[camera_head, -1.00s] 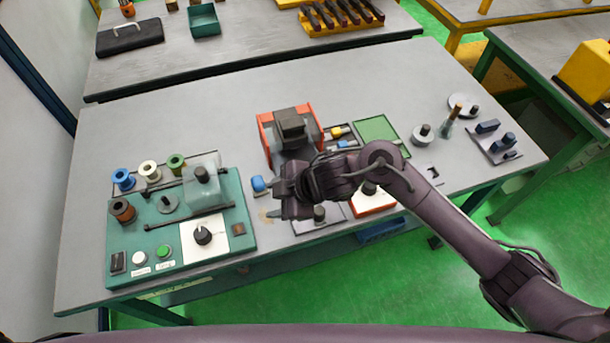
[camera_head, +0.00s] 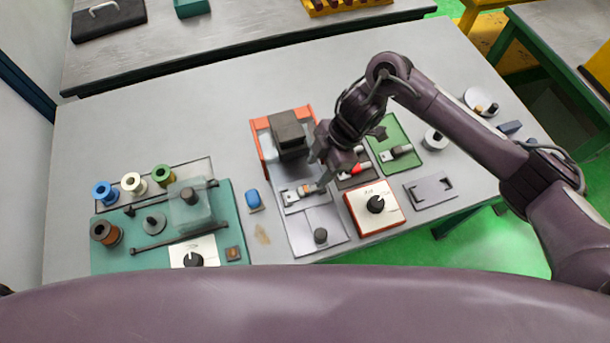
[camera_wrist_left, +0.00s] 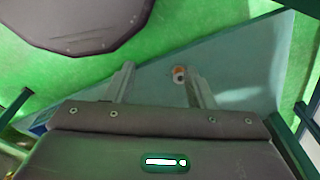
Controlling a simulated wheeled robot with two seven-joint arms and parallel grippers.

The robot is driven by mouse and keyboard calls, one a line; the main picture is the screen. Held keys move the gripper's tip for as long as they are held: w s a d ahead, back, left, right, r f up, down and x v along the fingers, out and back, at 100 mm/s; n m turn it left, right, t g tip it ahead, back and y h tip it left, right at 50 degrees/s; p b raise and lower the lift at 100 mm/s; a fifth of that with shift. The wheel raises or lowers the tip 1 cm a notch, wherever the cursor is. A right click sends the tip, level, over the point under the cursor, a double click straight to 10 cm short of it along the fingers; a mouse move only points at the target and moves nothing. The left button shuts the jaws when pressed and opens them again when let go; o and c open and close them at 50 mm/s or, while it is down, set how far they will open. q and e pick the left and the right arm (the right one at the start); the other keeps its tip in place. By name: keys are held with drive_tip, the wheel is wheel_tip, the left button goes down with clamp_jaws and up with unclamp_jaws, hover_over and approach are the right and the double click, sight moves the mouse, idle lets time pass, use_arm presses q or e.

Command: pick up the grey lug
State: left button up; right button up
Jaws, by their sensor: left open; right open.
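Another small grey piece (camera_head: 398,152) lies on the green mat (camera_head: 401,131); I cannot tell for sure which is the grey lug. My right gripper (camera_head: 317,173) is open, its fingers pointing left and down just above and beside the piece on the press plate. It appears empty, and I cannot tell if it touches the piece. My left gripper (camera_wrist_left: 157,78) is open and empty in the left wrist view, away from these pieces.
A red-edged box with a black knob (camera_head: 375,204) stands right of the press plate, and a blue piece (camera_head: 253,200) left of it. The teal winding board (camera_head: 130,258) with several spools is at the left. My own purple body hides the table's front.

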sight(305, 189)
drive_tip(key=f, duration=0.1)
drive_tip(key=s+a+f, duration=0.2)
drive_tip(key=shift+f, duration=0.35)
drive_tip(key=shift+w+a+f, duration=0.1)
drive_tip(key=shift+a+f, duration=0.05)
drive_tip(key=shift+f, duration=0.35)
drive_tip(key=shift+w+a+f, duration=0.1)
drive_tip(key=shift+a+f, duration=0.05)
drive_tip(key=shift+f, duration=0.35)
drive_tip(key=shift+a+f, duration=0.1)
drive_tip(key=shift+f, duration=0.2)
clamp_jaws()
use_arm(q)
drive_tip(key=s, duration=0.3)
drive_tip(key=shift+s+f, duration=0.1)
drive_tip(key=shift+s, duration=0.2)
use_arm(e)
drive_tip(key=shift+r, duration=0.2)
